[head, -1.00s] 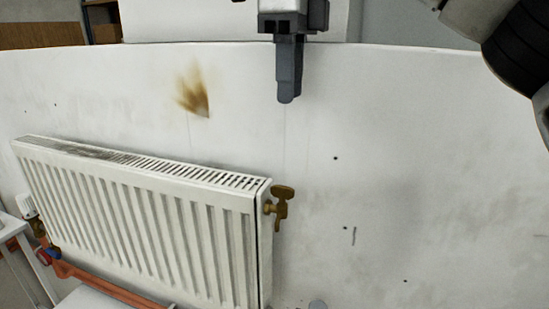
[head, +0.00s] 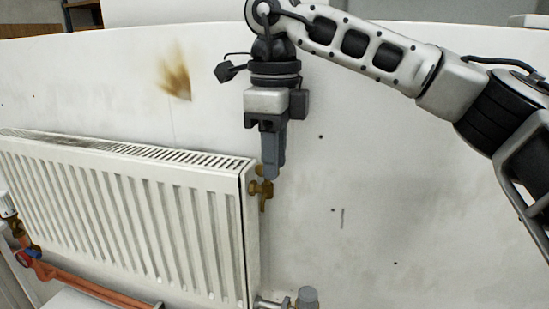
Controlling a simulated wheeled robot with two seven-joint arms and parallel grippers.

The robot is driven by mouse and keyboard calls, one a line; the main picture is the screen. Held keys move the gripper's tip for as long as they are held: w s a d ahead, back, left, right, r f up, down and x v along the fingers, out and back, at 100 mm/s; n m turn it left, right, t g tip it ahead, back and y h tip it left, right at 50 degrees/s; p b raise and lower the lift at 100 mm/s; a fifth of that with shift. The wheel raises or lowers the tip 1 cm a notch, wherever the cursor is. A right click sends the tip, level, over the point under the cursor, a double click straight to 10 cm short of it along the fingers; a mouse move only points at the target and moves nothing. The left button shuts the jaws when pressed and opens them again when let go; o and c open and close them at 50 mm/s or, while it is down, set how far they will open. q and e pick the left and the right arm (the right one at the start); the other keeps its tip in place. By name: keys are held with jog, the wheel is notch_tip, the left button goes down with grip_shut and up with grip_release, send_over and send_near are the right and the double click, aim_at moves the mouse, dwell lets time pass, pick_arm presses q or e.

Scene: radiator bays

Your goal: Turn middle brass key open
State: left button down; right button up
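A brass key (head: 264,196) sits on a brass valve at the upper right end of a white radiator (head: 130,200). My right gripper (head: 271,172) points straight down, with its grey fingertips at the top of the key. The fingers hide part of the key's handle, and a bit of brass shows on their left. The fingers overlap from this side, so I cannot tell whether they are open, shut or touching the brass. My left gripper is out of view.
A grey valve cap (head: 307,297) is at the radiator's lower right. A copper-coloured pipe (head: 95,287) and a white-headed valve (head: 7,205) are at lower left.

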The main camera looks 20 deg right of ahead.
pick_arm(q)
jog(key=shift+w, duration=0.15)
pick_arm(e)
jog(key=shift+f, duration=0.2)
grip_shut()
